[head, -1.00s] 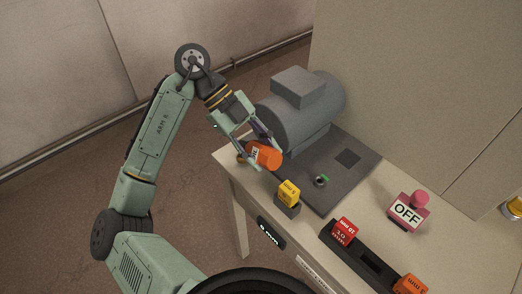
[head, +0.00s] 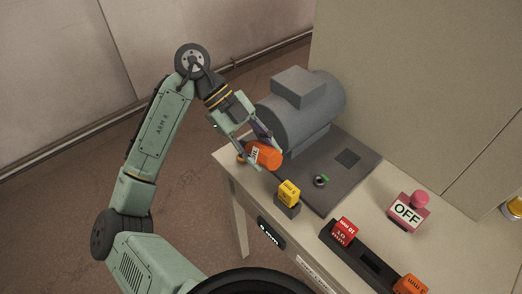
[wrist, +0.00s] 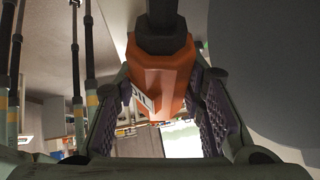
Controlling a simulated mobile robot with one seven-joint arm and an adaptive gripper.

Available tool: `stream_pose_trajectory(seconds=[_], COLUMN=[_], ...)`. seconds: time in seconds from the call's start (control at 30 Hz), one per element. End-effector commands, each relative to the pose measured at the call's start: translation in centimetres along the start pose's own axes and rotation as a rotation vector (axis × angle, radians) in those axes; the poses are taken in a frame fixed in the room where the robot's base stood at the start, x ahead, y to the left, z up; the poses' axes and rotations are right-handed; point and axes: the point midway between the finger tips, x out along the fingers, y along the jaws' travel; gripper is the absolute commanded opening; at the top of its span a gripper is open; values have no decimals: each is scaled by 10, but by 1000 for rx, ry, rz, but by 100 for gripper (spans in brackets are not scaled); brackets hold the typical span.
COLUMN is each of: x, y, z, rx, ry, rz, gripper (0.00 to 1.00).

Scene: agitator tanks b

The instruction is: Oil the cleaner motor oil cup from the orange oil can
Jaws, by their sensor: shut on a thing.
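My gripper (head: 258,146) is shut on the orange oil can (head: 264,155), which is tilted over the far left corner of the bench. In the wrist view the can (wrist: 160,75) sits between both finger pads, with its dark end toward the top and a white label on its side. A grey motor (head: 300,112) stands on a dark plate just right of the can. A small dark round cup with a green part (head: 321,181) sits on the plate, right of and below the can in the head view. I cannot tell for sure that it is the oil cup.
A yellow block (head: 289,192) stands on a dark holder at the bench's near edge. A dark rail carries a red block (head: 344,231) and an orange block (head: 410,285). A tall beige panel (head: 420,90) rises behind.

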Motion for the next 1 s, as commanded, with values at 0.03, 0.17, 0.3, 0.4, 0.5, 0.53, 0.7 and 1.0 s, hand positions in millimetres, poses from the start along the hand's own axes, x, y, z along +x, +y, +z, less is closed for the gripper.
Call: stream_pose_trajectory(seconds=[0.03,0.17,0.3,0.4,0.5,0.53,0.7,1.0], x=[0,0,0,0,0,0,8,16], y=[0,0,0,0,0,0,2,4], z=[0,0,0,0,0,0,4,7], rx=[0,0,0,0,0,1,17,43], ry=[0,0,0,0,0,-1,-71,-206], rz=[-1,-1,-1,-1,-1,0,7,16], gripper=[0,0,0,0,0,0,0,0])
